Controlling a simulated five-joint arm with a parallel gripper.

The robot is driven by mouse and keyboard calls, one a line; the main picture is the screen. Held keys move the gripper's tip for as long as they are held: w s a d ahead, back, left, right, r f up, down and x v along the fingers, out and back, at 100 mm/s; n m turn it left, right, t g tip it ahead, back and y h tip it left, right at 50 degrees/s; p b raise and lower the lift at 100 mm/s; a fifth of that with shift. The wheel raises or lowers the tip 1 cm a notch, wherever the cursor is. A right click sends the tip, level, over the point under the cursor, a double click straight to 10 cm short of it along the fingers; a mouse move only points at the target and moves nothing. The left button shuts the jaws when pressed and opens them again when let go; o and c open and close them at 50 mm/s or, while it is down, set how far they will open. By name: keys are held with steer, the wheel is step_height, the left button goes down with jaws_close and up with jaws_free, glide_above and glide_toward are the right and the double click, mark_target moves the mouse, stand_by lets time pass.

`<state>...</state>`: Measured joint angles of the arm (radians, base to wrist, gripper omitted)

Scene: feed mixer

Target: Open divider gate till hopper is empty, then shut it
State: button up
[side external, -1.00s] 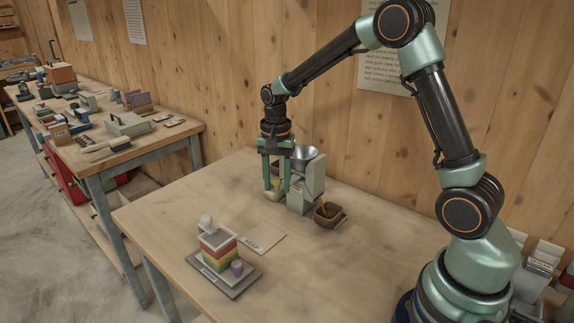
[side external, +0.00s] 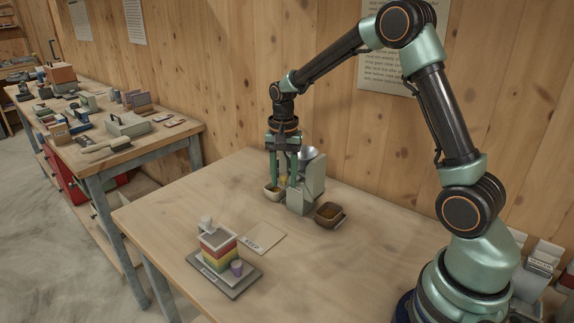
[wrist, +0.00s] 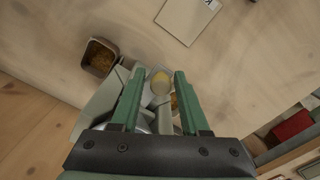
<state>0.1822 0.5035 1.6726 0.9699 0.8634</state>
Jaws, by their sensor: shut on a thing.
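The grey feed divider (side external: 305,193) stands upright on the table with a metal hopper (side external: 311,153) on top, partly hidden by my gripper. My gripper (side external: 283,182) points down at its left side. In the wrist view, my fingers (wrist: 157,80) are on either side of a pale part with a yellow round face (wrist: 161,82). They are shut on it, seemingly the gate handle; the contact is hard to see. A pale bowl (side external: 272,196) sits below my fingers, with yellow above it. A brown bowl (side external: 329,221) stands right of the divider; it holds golden feed (wrist: 101,58). The hopper's inside is unclear.
A card marked KEEP (side external: 266,237) lies in front of the divider. The wooden wall is close behind.

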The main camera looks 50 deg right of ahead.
steer(key=shift+w+d+r, duration=0.1)
steer(key=shift+w, duration=0.15)
steer(key=o, duration=0.8)
steer(key=shift+c, duration=0.2)
steer(key=shift+o, duration=0.3)
steer(key=shift+s, duration=0.1)
steer(key=shift+s+r, duration=0.1)
steer(key=shift+r, duration=2.8)
